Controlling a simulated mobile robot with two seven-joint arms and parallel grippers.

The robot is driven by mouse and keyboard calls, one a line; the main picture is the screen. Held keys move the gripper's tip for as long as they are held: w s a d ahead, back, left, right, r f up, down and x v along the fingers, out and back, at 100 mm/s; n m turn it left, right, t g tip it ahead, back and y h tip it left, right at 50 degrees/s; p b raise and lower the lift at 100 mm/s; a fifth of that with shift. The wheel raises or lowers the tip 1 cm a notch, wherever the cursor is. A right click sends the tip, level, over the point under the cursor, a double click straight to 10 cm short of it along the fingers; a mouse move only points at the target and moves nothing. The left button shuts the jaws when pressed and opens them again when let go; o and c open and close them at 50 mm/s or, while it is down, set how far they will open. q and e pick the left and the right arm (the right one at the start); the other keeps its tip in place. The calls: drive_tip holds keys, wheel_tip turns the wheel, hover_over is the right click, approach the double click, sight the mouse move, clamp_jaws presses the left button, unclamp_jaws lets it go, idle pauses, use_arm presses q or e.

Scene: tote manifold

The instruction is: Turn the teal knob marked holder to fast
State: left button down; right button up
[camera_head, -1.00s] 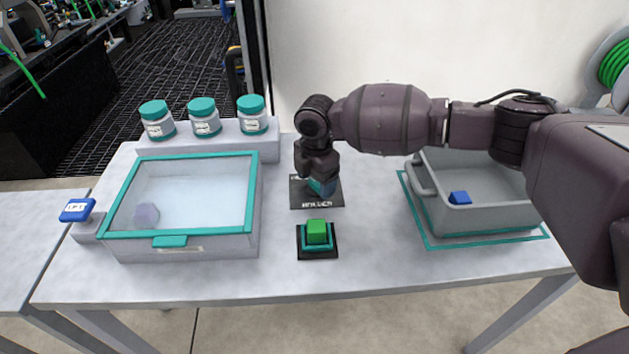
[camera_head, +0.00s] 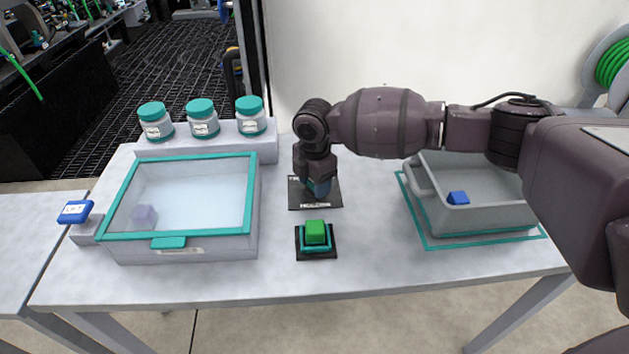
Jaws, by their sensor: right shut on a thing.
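The teal knob (camera_head: 319,188) sits on a dark square plate (camera_head: 328,204) in the middle of the table, with pale lettering along its front edge. My right gripper (camera_head: 317,178) comes down on the knob from above and is shut on it. The gripper hides most of the knob and the back of the plate, so the knob's pointer and the fast mark cannot be read. My left gripper is not in view.
In front stands a green block on a teal-edged dark base (camera_head: 316,253). Left is a teal-rimmed, clear-lidded box (camera_head: 247,205) with a purple block inside. Three teal-lidded jars (camera_head: 201,120) stand behind.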

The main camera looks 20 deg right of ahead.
drive_tip(key=shift+r+m+p, duration=0.3)
drive_tip(key=shift+m+p, duration=0.55)
drive_tip(key=shift+m, duration=0.35)
drive_tip(key=m+p, duration=0.2)
drive_tip(key=shift+m, duration=0.3)
drive_tip(key=shift+a+m+p, duration=0.1)
drive_tip(key=shift+m+p, duration=0.4)
drive_tip(key=shift+m, duration=0.4)
drive_tip(key=shift+m+p, duration=0.55)
drive_tip(key=shift+m, duration=0.35)
drive_tip(key=shift+f+m+p, duration=0.15)
drive_tip(key=shift+m+p, duration=0.55)
drive_tip(key=shift+m, duration=0.5)
drive_tip(key=shift+m+p, duration=0.45)
drive_tip(key=shift+m, duration=0.45)
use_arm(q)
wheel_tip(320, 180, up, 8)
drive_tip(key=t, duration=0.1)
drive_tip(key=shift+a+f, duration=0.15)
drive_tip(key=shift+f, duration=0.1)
use_arm(e)
drive_tip(key=shift+f+m, duration=0.15)
drive_tip(key=shift+m, duration=0.35)
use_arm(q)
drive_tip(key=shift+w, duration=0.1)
